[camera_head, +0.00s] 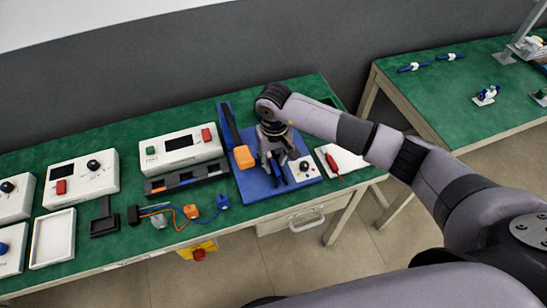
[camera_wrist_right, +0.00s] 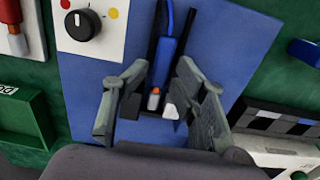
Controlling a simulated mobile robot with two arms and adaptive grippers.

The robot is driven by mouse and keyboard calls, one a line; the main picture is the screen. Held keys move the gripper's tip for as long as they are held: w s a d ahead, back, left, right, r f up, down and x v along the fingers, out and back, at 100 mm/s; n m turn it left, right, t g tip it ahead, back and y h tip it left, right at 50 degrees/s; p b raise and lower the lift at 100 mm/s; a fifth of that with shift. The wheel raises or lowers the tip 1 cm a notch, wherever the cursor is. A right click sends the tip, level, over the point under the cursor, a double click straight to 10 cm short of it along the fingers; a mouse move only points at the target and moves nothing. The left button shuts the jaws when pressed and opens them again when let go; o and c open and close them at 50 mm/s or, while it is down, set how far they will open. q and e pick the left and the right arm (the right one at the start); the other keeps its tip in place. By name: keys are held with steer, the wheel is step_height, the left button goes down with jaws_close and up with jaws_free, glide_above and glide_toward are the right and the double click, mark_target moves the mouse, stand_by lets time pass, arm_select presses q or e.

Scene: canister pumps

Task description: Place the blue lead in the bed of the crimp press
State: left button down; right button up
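My right gripper (camera_head: 279,178) is over the plate, pointing down. In the right wrist view its fingers (camera_wrist_right: 160,76) are open and apart. Between them the blue lead (camera_wrist_right: 168,55) lies along two black rails of the bed, with its small orange tip (camera_wrist_right: 154,98) toward the wrist. The fingers show a gap on both sides of it. Whether it rests fully on the bed is unclear. My left gripper is not in view.
A white panel with a knob (camera_head: 304,166) and a red-handled tool (camera_head: 332,163) stand right of the gripper. A second green bench (camera_head: 440,100) is at the right.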

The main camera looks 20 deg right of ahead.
mark_target(274, 164)
step_height(274, 164, up, 13)
steer(key=b, duration=0.3)
steer(key=shift+b, duration=0.3)
steer(key=shift+f, duration=0.15)
